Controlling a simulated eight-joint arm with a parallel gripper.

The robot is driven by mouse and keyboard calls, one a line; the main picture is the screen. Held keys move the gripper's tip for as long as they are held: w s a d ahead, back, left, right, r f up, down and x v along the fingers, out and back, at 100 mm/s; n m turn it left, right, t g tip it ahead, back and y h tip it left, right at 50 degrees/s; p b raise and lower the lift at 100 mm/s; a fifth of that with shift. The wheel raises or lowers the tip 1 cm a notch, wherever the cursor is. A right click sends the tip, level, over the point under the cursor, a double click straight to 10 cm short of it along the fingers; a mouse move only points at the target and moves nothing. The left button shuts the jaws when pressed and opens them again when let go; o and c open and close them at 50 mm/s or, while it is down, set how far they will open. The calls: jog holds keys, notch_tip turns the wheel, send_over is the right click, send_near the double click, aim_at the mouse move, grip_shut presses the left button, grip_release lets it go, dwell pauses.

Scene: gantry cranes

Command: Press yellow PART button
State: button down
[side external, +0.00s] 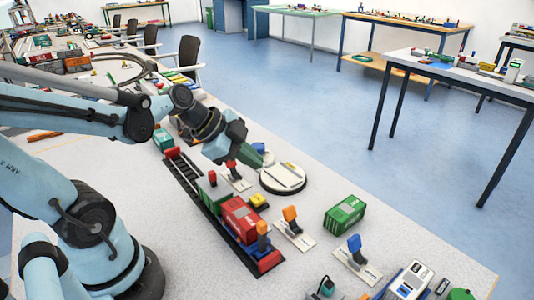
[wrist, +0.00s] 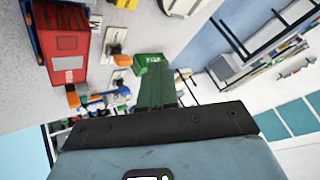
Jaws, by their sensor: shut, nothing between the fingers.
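A small yellow button (side external: 258,200) on a dark base sits on the grey table in the side view, between the track and the levers. I cannot read a label on it. My gripper (side external: 220,153) is shut and empty. It hangs above the table, up and left of the button in the side view and apart from it, close to the red lever (side external: 231,164).
A red container (side external: 240,218) rides on a rail wagon. A green container (side external: 345,214) lies to the right, and a round white turntable (side external: 283,178) behind. Bare table lies between them.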

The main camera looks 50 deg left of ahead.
aim_at(254, 199)
jog(key=shift+w+a+r+m+t+h, duration=0.1)
jog(key=shift+w+a+m+t+h, duration=0.15)
jog(key=shift+m, duration=0.45)
jog(key=shift+w+a+r+m+t+h, duration=0.15)
jog(key=shift+a+m, duration=0.1)
jog(key=shift+m, duration=0.45)
jog(key=shift+f, duration=0.1)
jog(key=shift+f, duration=0.15)
jog(key=shift+f, duration=4.25)
jog(key=shift+r, duration=2.5)
